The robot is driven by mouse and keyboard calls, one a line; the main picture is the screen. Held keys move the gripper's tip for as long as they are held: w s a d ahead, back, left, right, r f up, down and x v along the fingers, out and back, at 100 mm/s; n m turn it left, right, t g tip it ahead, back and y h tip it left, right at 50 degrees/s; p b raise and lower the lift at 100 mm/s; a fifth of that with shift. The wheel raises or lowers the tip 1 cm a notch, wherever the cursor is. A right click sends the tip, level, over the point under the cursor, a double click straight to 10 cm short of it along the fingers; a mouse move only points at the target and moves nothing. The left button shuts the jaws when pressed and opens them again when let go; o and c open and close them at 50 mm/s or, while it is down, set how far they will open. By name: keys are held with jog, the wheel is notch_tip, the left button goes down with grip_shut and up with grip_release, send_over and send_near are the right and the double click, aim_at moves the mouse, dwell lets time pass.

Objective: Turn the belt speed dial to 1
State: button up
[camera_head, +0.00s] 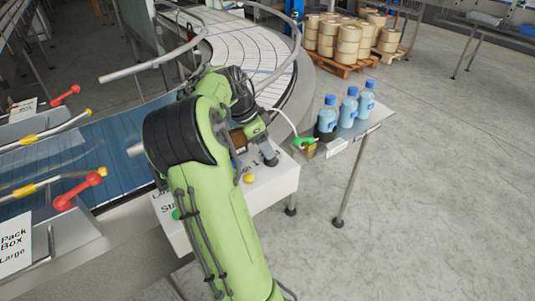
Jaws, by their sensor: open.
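The white control panel (272,184) stands in the middle of the view, with its black lettering partly covered by my green arm. A yellow button (249,178) and a green button (176,213) show on it. My gripper (268,157) is at the panel's far right part, pointing down; its dark fingers are small and partly covered by my wrist. It is open. I cannot make out the belt speed dial or its setting; my arm and gripper cover much of the panel. Whether the gripper touches anything there is unclear.
A small table (340,144) with several blue-capped bottles (348,108) and a green-and-brown item (305,143) adjoins the panel's right. A curved conveyor (254,50) with metal rails lies behind. A blue belt (120,150) and red-ended handles (77,192) are left.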

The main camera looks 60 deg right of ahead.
jog(key=x, duration=0.3)
jog(key=shift+d+f, duration=0.15)
jog(key=shift+f, duration=0.2)
jog(key=c, duration=1)
jog(key=shift+c, duration=0.2)
